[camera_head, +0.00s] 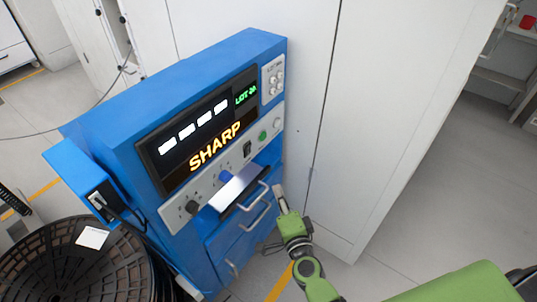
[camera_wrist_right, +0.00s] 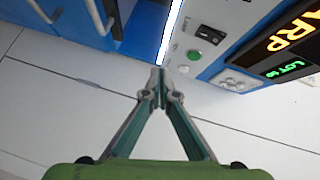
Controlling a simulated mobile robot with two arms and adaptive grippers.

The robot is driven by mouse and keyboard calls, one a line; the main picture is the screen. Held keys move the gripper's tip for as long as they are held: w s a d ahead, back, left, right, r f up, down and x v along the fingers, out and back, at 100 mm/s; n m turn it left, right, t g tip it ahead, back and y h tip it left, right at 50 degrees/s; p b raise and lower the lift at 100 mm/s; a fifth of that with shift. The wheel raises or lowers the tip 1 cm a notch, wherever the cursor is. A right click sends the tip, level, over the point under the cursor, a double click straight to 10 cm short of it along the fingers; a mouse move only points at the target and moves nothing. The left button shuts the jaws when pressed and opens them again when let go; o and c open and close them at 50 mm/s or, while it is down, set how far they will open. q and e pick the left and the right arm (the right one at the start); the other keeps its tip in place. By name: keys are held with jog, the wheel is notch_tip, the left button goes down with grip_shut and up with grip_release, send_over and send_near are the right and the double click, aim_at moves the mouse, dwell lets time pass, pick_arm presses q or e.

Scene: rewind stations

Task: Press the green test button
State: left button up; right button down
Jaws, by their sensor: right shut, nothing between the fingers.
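The green test button (camera_head: 262,136) is a small round button on the grey control strip of the blue machine (camera_head: 190,75), below the display. It also shows in the right wrist view (camera_wrist_right: 194,55), just above and right of the fingertips. My right gripper (camera_head: 280,191) is shut and empty, in front of the machine's right side. It is lower than the green button in the head view and apart from it. In the right wrist view the fingertips (camera_wrist_right: 160,74) meet near the panel's edge. My left gripper is not in view.
A pale round button (camera_head: 277,122) sits beside the green one. A black switch (camera_head: 247,149) and an orange-lettered display (camera_head: 215,145) are near. Drawer handles (camera_head: 255,216) project below. White cabinets (camera_head: 400,110) stand to the right. A black reel (camera_head: 60,265) is lower left.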

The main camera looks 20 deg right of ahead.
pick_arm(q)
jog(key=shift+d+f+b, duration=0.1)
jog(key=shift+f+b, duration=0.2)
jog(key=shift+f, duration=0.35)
pick_arm(e)
notch_tip(320, 180, up, 6)
jog(key=d+m+t+h, duration=0.1)
jog(key=d+m, duration=0.1)
jog(key=m, duration=0.1)
jog(key=shift+w+d+r+h, duration=0.15)
jog(key=shift+w+r+h, duration=0.15)
jog(key=shift+w, duration=0.15)
send_near(266, 135)
jog(key=w+d, duration=0.3)
jog(key=w+a, duration=0.2)
jog(key=w, duration=0.1)
jog(key=shift+a+f, duration=0.15)
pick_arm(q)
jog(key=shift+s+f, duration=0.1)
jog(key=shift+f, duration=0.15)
